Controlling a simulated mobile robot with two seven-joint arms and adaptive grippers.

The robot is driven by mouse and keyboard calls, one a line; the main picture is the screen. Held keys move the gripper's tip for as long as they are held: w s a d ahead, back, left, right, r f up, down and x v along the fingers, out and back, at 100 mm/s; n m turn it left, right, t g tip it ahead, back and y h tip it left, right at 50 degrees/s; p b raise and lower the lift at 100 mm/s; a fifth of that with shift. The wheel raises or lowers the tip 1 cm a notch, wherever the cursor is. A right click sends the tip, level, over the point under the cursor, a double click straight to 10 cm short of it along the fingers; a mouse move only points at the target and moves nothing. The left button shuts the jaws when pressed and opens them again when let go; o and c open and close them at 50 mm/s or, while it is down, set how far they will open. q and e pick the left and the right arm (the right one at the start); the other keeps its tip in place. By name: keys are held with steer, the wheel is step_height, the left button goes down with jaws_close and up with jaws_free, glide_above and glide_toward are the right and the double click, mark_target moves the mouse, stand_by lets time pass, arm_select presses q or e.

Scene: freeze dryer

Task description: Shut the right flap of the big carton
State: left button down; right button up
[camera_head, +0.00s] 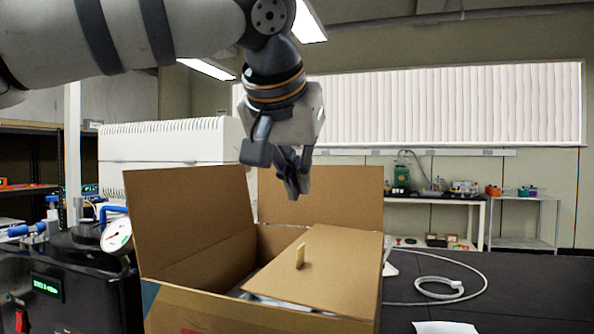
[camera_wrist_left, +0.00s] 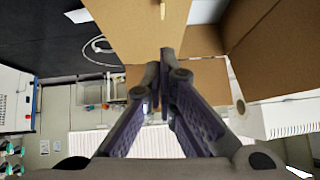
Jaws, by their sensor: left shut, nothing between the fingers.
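The big brown carton (camera_head: 260,310) stands in the lower middle of the head view. Its right flap (camera_head: 345,262) is folded inward over the right part of the opening, and a small tan tab (camera_head: 300,257) stands up on it. The flap also shows at the top of the left wrist view (camera_wrist_left: 135,28). The left flap (camera_head: 190,215) and back flap (camera_head: 340,190) stand up. My left gripper (camera_head: 291,188) is shut and empty, above the carton, in front of the back flap and apart from the right flap. Its closed fingers (camera_wrist_left: 163,62) show in the left wrist view.
A black instrument with a green display (camera_head: 47,287) and a gauge (camera_head: 117,235) stands left of the carton. A white machine (camera_head: 160,150) is behind it. A pale cable (camera_head: 440,285) lies on the dark bench (camera_head: 530,290), which is mostly clear at right.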

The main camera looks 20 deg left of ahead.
arm_select(q)
steer(key=w+f, duration=0.1)
steer(key=f, duration=0.1)
steer(key=w+f, duration=0.1)
steer(key=f, duration=0.1)
steer(key=w+f, duration=0.1)
steer(key=f, duration=0.1)
steer(key=shift+w+a+f, duration=0.2)
steer(key=shift+f, duration=0.5)
